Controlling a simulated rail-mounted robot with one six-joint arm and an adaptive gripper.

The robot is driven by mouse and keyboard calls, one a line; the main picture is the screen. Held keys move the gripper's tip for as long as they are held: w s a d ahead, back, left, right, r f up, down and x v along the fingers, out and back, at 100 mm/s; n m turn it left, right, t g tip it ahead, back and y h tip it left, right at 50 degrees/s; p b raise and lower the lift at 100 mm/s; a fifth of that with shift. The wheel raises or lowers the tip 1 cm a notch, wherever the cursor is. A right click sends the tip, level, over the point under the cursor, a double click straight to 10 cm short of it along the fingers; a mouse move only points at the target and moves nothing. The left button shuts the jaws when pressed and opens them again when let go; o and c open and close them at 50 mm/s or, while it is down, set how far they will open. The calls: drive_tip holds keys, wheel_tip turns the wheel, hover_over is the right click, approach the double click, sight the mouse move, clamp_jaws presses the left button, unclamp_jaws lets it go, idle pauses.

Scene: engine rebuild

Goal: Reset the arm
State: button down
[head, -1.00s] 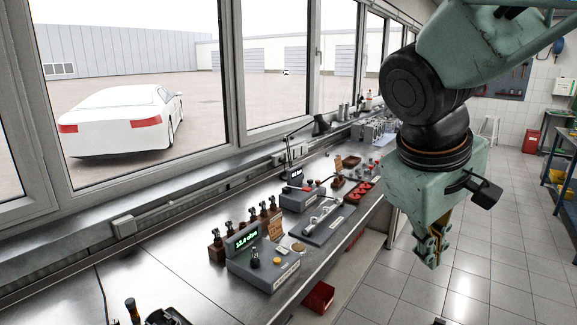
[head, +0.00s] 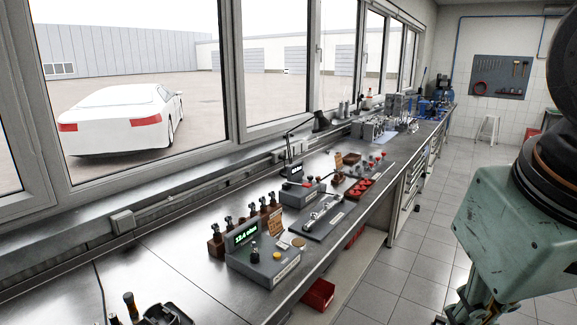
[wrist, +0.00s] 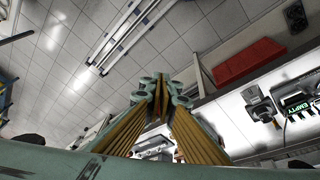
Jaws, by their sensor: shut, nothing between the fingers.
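My gripper (head: 480,308) hangs at the lower right of the head view, beyond the bench's front edge and over the tiled floor. Its fingertips are partly cut off by the picture's bottom edge there. In the wrist view the two yellowish-brown fingers (wrist: 160,88) come together at their tips. The gripper is shut with nothing between the fingers. My green arm housing and dark wrist joint fill the right side of the head view.
A stool (head: 487,131) stands far back. The floor between is clear.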

drive_tip(key=shift+s+a+f+m+y, duration=0.15)
drive_tip(key=shift+s+a, duration=0.1)
drive_tip(key=shift+s, duration=0.3)
drive_tip(key=shift+s+a+f+m+y, duration=0.1)
drive_tip(key=shift+s+a, duration=0.2)
drive_tip(key=shift+s, duration=0.25)
drive_tip(key=shift+s+a+f+m+y, duration=0.15)
drive_tip(key=shift+s+a, duration=0.1)
drive_tip(key=shift+s, duration=0.3)
